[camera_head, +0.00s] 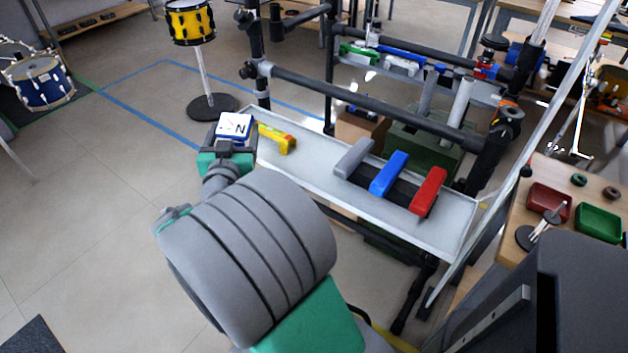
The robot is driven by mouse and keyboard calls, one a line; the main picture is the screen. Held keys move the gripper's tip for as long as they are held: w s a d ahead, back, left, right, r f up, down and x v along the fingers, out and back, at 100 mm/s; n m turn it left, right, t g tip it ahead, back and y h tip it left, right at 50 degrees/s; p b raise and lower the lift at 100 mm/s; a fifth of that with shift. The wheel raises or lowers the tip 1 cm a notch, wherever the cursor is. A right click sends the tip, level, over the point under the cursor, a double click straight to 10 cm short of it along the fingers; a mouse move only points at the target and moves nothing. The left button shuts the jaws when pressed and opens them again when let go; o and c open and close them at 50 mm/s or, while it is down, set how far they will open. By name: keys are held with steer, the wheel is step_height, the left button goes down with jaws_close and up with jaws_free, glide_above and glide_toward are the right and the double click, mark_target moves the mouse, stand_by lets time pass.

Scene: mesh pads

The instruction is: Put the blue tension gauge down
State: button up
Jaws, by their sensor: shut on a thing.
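The blue tension gauge (235,127) has a white square face with a dark mark like an N and a blue edge. My gripper (230,146) is shut on it, and its fingers hide the lower part of the gauge. They are at the left end of a long light-grey tray (309,164). I cannot tell whether the gauge touches the tray or is held above it.
A yellow tool (276,138) lies on the tray just right of the gauge. Grey (354,157), blue (389,174) and red (428,191) blocks stand farther right. A dark rail (370,105) runs behind the tray. Bare tray shows between the yellow tool and grey block.

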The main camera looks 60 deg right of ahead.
steer(key=s+d+f+m+g+h+b, duration=0.1)
steer(key=s+d+f+m+g+b, duration=0.2)
steer(key=s+d, duration=0.45)
steer(key=s+d+m+g+h+b, duration=0.1)
steer(key=s+d+m+g+b, duration=0.2)
steer(key=s, duration=0.8)
steer(key=n+g+b, duration=0.1)
steer(key=b, duration=0.2)
glide_above(312, 158)
steer(key=f, duration=0.9)
steer(key=shift+s+a+f, duration=0.1)
steer(key=shift+s+a, duration=0.05)
steer(key=shift+s, duration=0.05)
steer(key=shift+w+d+f, duration=0.1)
steer(key=shift+d+f, duration=0.05)
steer(key=shift+f, duration=0.75)
steer(key=shift+w+d+f, duration=0.1)
steer(key=shift+f, duration=0.75)
steer(key=shift+f+b, duration=0.25)
steer(key=shift+b, duration=0.3)
steer(key=o, duration=2)
steer(key=shift+o, duration=0.2)
